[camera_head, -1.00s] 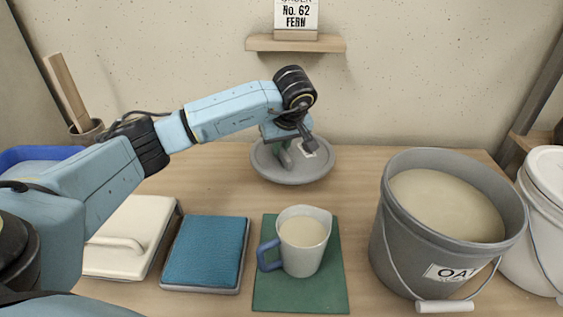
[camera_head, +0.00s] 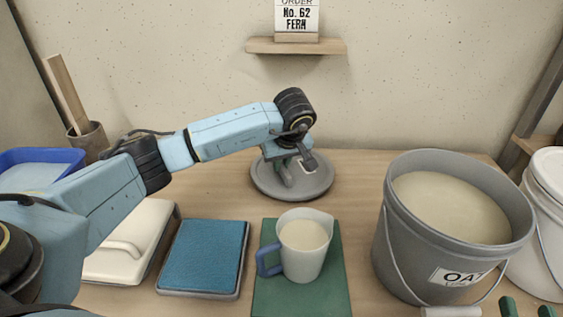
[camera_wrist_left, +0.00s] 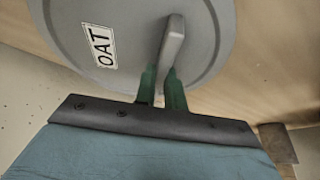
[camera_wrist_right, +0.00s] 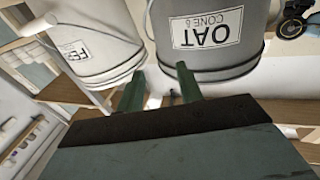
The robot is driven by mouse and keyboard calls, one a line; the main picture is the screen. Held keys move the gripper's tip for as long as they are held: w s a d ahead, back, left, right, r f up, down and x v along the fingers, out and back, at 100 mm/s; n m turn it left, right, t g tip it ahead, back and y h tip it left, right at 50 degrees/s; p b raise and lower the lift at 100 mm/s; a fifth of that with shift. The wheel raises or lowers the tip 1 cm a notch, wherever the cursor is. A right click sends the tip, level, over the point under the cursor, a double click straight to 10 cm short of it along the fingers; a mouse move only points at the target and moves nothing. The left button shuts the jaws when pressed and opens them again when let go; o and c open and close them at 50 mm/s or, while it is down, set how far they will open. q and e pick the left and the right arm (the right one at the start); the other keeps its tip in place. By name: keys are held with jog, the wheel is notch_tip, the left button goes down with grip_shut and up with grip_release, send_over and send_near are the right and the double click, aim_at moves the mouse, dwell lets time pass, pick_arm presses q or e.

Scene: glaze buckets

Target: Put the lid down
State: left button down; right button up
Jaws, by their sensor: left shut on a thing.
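The lid (camera_head: 264,184) is a round grey disc lying level over the back middle of the wooden table. The left wrist view shows its OAT label (camera_wrist_left: 102,46) and its raised bar handle (camera_wrist_left: 173,42). My left gripper (camera_head: 287,172) is shut on the handle, with green fingers on either side of it. I cannot tell whether the lid's underside touches the table. The grey OAT bucket (camera_head: 397,240) stands uncovered at the right, full of pale glaze. My right gripper (camera_head: 526,308) is open and empty at the bottom right, in front of the buckets.
A mug (camera_head: 303,250) of pale liquid stands on a green mat (camera_head: 331,290). A blue pad (camera_head: 203,255), a white slab with a handle (camera_head: 125,247) and a blue tray (camera_head: 40,155) are leftward. A white bucket (camera_head: 543,245) stands far right. Bare table surrounds the lid.

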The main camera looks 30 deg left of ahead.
pick_arm(q)
jog(key=c, duration=1.5)
grip_release()
jog(key=shift+f, duration=0.1)
